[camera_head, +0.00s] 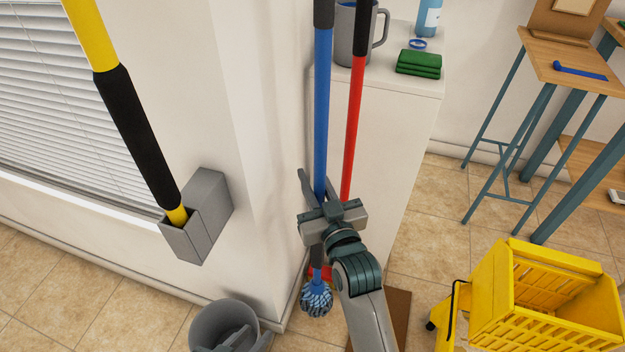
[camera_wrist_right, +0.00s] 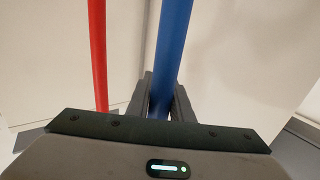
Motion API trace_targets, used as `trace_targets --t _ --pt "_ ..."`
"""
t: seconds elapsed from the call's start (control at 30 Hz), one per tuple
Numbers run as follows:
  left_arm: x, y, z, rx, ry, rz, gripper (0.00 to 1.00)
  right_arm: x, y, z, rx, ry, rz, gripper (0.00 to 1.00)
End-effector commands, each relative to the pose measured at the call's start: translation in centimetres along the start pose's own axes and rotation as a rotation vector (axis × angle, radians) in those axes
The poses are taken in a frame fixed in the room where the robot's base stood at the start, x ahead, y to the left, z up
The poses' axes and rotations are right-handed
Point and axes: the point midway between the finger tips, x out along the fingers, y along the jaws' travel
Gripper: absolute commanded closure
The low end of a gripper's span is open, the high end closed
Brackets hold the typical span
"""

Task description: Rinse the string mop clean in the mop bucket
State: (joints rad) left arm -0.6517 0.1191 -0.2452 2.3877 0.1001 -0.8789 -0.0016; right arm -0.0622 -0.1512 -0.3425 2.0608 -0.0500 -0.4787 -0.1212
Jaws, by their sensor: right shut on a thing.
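The string mop has a long blue handle (camera_head: 322,110) and a blue-and-white string head (camera_head: 316,298) low down near the floor, beside the wall corner. The mop stands about upright. My right gripper (camera_head: 319,196) is shut on the blue handle; in the right wrist view the handle (camera_wrist_right: 172,45) runs between its two fingers (camera_wrist_right: 163,100). The yellow mop bucket with its slotted wringer (camera_head: 495,295) stands on the floor at the lower right, apart from the mop. Its inside is only partly seen. My left gripper is not seen.
A red handle (camera_head: 354,125) stands right beside the mop, against a white cabinet (camera_head: 385,150). A grey wall holder (camera_head: 195,215) carries a yellow-and-black handle (camera_head: 135,130). A grey bin (camera_head: 222,322) stands below.

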Motion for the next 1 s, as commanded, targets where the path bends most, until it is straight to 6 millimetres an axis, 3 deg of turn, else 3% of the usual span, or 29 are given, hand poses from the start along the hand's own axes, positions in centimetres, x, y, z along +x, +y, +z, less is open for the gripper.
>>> trace_targets --t 0.3,0.33,0.4,0.67,0.87,1.0 --pt "0.0 0.0 -0.1 0.0 0.002 0.0 0.69 0.0 0.0 -0.2 0.0 0.004 0.0 1.0" --pt "0.0 0.0 -0.1 0.0 0.002 0.0 0.69 0.0 0.0 -0.2 0.0 0.004 0.0 0.87" --pt "0.0 0.0 -0.1 0.001 0.002 0.0 0.69 0.0 0.0 -0.2 0.0 0.004 0.0 1.0" --pt "0.0 0.0 -0.1 0.001 0.003 0.0 0.69 -0.2 0.5 -0.3 0.001 0.004 0.008 1.0" --pt "0.0 0.0 -0.1 0.0 0.004 0.0 0.69 -1.2 2.9 -0.8 0.005 0.003 0.049 1.0" --pt "0.0 0.0 -0.1 0.0 0.004 0.0 0.69 -2.7 5.9 -1.7 0.007 0.003 0.1 1.0"
